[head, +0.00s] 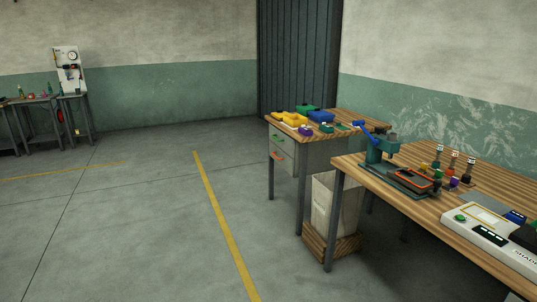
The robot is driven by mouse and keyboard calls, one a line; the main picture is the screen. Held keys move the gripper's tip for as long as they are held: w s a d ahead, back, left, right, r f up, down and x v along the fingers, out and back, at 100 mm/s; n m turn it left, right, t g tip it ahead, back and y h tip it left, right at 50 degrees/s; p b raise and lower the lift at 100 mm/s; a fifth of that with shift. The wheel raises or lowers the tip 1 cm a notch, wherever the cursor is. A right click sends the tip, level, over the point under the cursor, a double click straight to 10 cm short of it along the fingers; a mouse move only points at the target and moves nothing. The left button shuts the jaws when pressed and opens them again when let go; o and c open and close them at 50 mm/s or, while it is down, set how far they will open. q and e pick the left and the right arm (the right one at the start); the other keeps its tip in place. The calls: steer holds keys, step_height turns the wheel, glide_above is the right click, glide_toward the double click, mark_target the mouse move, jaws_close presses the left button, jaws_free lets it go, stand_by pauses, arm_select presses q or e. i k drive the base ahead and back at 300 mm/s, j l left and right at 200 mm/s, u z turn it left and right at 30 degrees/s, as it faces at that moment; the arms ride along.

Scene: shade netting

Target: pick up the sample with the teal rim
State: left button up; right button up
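I cannot make out with certainty a sample with a teal rim. On the nearer bench a dark piece with an orange rim (414,178) lies by a teal hand press (382,150). Neither of my grippers is in view.
Yellow, green and blue bins (320,116) stand on the farther bench (370,118). A white device (490,240) and several small stamps (453,162) sit on the nearer bench (400,204). A pale bin (322,205) stands between the benches. The floor at left is clear.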

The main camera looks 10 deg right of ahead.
mark_target(338, 125)
steer(key=i+z, duration=0.45)
steer(key=i, duration=1.9)
steer(key=i+z, duration=0.25)
steer(key=i, duration=0.2)
steer(key=i+j+z, duration=0.25)
steer(key=i, duration=0.25)
steer(key=i+j+z, duration=0.3)
steer(key=i, duration=0.15)
steer(key=i+j+z, duration=0.4)
steer(key=j+z, duration=0.15)
steer(key=j, duration=0.45)
steer(key=j+z, duration=0.25)
steer(key=j, duration=0.55)
steer(key=i, duration=0.05)
